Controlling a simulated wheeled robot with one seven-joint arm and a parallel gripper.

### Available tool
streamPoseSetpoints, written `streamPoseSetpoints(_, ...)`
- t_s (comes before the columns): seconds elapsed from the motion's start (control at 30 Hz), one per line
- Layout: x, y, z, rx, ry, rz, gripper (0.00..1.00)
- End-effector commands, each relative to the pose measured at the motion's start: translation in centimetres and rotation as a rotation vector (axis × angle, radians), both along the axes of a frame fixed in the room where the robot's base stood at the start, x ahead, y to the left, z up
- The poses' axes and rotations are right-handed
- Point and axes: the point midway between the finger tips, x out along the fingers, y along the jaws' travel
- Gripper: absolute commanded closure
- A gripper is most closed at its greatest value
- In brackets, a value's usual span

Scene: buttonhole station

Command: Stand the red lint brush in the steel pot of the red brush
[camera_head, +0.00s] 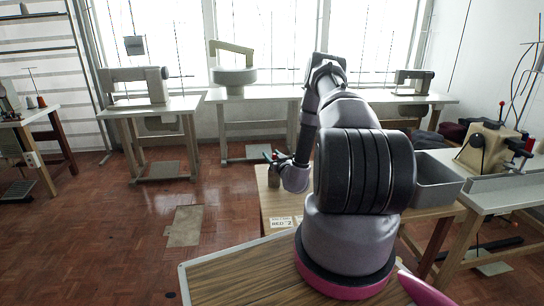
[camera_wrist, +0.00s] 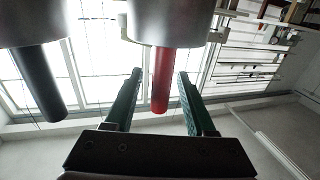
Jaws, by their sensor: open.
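In the wrist view, which looks upside down, a red handle (camera_wrist: 162,80) sticks out of a steel pot (camera_wrist: 172,22). I take it as the red lint brush; its head is hidden in the pot. My gripper (camera_wrist: 161,75) has its two dark green fingers open, one on each side of the red handle, with gaps visible. A second steel pot (camera_wrist: 35,20) beside it holds a black handle (camera_wrist: 38,82), outside the fingers. In the head view my gripper (camera_head: 273,156) is small, beyond my arm, over the wooden table. The pots cannot be made out there.
The wooden table (camera_head: 272,204) carries a white label (camera_head: 282,222) reading "RED 2". A grey bin (camera_head: 436,183) stands to the right of my arm, with a sewing machine (camera_head: 487,148) farther right. Machine tables line the windows. The floor at left is open.

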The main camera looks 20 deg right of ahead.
Motion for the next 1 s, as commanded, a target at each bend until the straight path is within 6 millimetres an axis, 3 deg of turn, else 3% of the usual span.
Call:
streamPoseSetpoints(0.23,-1.7,-0.1,-0.1,0.002,0.003,-0.002,0.45)
streamPoseSetpoints(0.5,-7.2,0.0,-0.2,0.003,0.004,-0.002,0.45)
streamPoseSetpoints(0.7,-10.0,0.1,-0.1,0.001,0.001,-0.002,0.45)
streamPoseSetpoints(1.0,-10.8,0.2,0.0,0.000,0.000,0.000,0.45)
